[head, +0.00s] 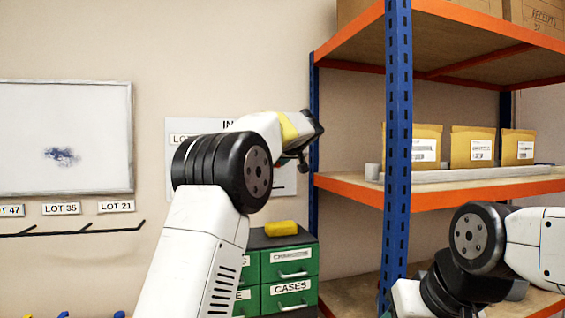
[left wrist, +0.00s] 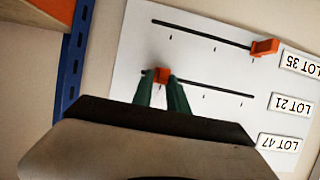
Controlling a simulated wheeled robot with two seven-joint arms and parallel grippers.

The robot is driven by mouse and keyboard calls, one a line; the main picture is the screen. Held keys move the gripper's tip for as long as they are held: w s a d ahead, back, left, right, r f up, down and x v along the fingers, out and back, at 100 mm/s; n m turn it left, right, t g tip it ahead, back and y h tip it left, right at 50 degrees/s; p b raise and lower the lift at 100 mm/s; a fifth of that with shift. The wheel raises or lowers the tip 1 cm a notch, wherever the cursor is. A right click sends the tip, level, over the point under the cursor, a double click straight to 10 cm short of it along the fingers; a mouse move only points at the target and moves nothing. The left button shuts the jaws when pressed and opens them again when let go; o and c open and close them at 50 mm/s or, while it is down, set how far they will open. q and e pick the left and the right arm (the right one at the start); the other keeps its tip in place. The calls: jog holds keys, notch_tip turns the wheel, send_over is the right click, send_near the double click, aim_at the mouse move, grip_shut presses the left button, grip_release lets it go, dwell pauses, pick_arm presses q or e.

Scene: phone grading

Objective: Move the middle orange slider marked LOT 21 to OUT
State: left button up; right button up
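The white slider board (head: 281,188) hangs on the wall in the head view, mostly hidden behind my left arm. In the left wrist view the board (left wrist: 200,88) appears upside down, with labels LOT 35 (left wrist: 300,65), LOT 21 (left wrist: 291,104) and LOT 47 (left wrist: 280,142). The middle orange slider (left wrist: 162,75) is near the left end of its dark track, far from its label. My left gripper (left wrist: 161,82) has its green fingers on both sides of this slider, closed against it. Another orange slider (left wrist: 264,47) is at the LOT 35 end of its track. The LOT 47 track is hidden by my gripper.
A blue-posted shelf rack (head: 398,150) with brown envelopes (head: 473,148) stands close right of the board. A green drawer cabinet (head: 290,265) with a yellow object (head: 282,228) on top is below. A whiteboard (head: 65,120) and hook rail (head: 75,230) are at left.

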pick_arm(q)
jog(key=o, duration=0.3)
jog(key=shift+d, duration=0.15)
jog(key=v, duration=0.7)
jog(key=shift+s+r, duration=0.15)
jog(key=shift+s, duration=0.15)
